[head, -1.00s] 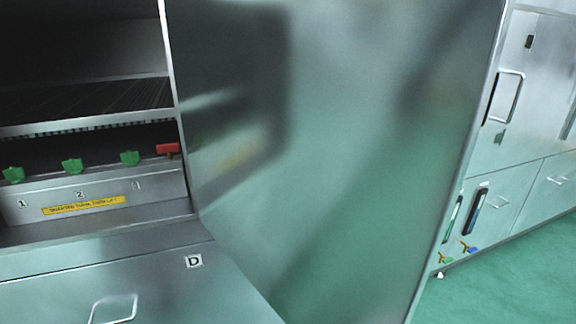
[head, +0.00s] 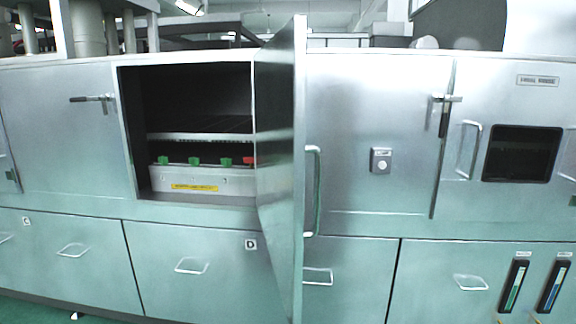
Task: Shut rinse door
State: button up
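A tall metal door (head: 280,160) stands wide open in the middle of the head view. I see it at a steep angle, with its free edge towards me and its hinge side at the right of a dark opening (head: 187,198). A long upright handle (head: 314,190) sticks out on the door's right side. Nothing in view touches the door. My gripper is not in the view.
Inside the opening are a shelf and a box with several green knobs and a red one (head: 249,160). Shut panels flank it, with a latch (head: 92,98) to the left. A plate at the right (head: 537,81) seems to read "rinse". Drawers with handles run below.

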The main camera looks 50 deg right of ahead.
aim_at(280, 77)
jog(key=k+l, duration=0.25)
jog(key=k, duration=0.15)
jog(key=k+l+u, duration=0.1)
jog(key=k+l, duration=0.2)
jog(key=k, duration=0.15)
jog(key=k+l, duration=0.15)
jog(key=l, duration=0.2)
jog(key=k+l+u, duration=0.1)
jog(key=l, duration=0.2)
jog(key=k+l, duration=0.2)
jog(key=l, duration=0.15)
